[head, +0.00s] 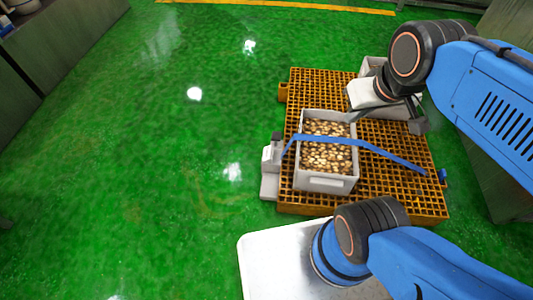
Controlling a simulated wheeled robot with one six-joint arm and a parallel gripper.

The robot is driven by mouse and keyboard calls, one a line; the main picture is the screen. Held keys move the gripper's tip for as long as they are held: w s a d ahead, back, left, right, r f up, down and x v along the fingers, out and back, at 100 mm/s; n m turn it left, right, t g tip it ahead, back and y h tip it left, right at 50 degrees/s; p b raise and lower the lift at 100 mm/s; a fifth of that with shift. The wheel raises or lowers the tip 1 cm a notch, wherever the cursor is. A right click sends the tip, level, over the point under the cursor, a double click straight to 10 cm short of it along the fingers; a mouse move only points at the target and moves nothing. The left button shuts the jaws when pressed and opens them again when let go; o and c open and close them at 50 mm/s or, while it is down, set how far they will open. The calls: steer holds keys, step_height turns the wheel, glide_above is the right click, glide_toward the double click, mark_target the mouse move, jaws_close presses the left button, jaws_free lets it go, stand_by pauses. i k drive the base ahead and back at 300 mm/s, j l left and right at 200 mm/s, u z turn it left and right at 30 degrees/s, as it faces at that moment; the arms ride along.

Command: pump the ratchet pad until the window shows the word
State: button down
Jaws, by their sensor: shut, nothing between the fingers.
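A small pale grey unit (269,172) with a dark top piece stands at the left edge of the orange pallet, and I take it to be the ratchet. A blue strap (375,148) runs from beside it across the crate to the pallet's right side. I cannot make out a separate pad, a window or any word at this size. My gripper (352,114) is above the pallet, behind the crate and right of the grey unit, well apart from it. It appears shut and empty; its fingertips are small and partly hidden by my wrist.
A grey crate (327,184) full of small brown and cream pieces sits on the orange grid pallet (396,190). Another pale container (372,66) is partly hidden behind my arm. Green floor (130,170) left of the pallet is clear. Grey cabinets (62,40) stand far left.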

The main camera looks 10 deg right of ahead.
mark_target(275, 135)
steer(key=z, duration=1.6)
steer(key=k+j, duration=0.2)
steer(key=j, duration=0.15)
steer(key=k+j, duration=0.2)
steer(key=j, duration=0.2)
steer(key=k+j, duration=0.2)
steer(key=j, duration=0.15)
steer(key=z, duration=0.05)
